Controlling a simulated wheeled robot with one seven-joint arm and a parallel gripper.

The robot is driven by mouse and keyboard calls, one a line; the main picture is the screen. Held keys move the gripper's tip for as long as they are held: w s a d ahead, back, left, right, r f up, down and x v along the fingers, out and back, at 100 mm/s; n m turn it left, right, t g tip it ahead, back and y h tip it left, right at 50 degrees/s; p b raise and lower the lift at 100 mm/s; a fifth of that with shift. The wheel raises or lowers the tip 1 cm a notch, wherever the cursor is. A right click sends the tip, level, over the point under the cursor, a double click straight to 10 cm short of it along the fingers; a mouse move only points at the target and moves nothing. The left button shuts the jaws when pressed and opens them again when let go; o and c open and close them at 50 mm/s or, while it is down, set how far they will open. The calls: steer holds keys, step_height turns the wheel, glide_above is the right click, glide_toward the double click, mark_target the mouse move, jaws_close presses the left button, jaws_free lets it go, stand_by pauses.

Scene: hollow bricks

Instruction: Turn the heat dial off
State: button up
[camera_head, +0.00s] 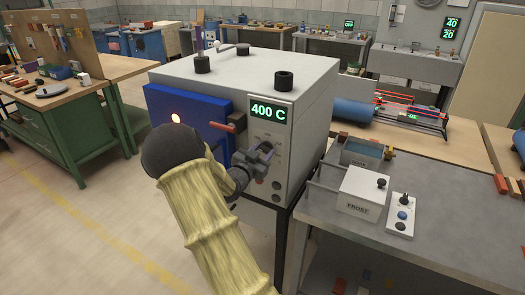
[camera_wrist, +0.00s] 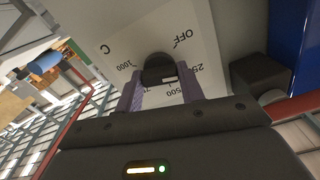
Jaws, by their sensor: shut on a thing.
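The heat dial (camera_wrist: 158,66) is a dark round knob on a pale panel, with OFF, 250, 500 and 1000 printed around it in the wrist view. My gripper (camera_wrist: 160,88) is shut on it, with a finger at either side. In the head view my gripper (camera_head: 268,158) reaches the front panel of the white furnace (camera_head: 315,100) and mostly hides the dial. The green display (camera_head: 268,112) above it reads 400 C. Which mark the dial points at is hard to tell.
A blue furnace door (camera_head: 190,112) with a red-tipped handle (camera_head: 229,127) stands just left of my gripper. A grey bench to the right holds a white box marked FROST (camera_head: 362,192) and a small control box (camera_head: 402,212). Open floor lies to the left.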

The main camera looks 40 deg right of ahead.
steer(key=n+p, duration=0.2)
steer(key=n, duration=0.2)
steer(key=shift+n, duration=0.4)
steer(key=shift+n+p, duration=0.8)
steer(key=shift+n, duration=1.2)
steer(key=o, duration=1)
steer(key=b+v, duration=0.2)
steer(key=v, duration=1.5)
steer(key=shift+a+b, duration=0.25)
steer(key=shift+b, duration=0.1)
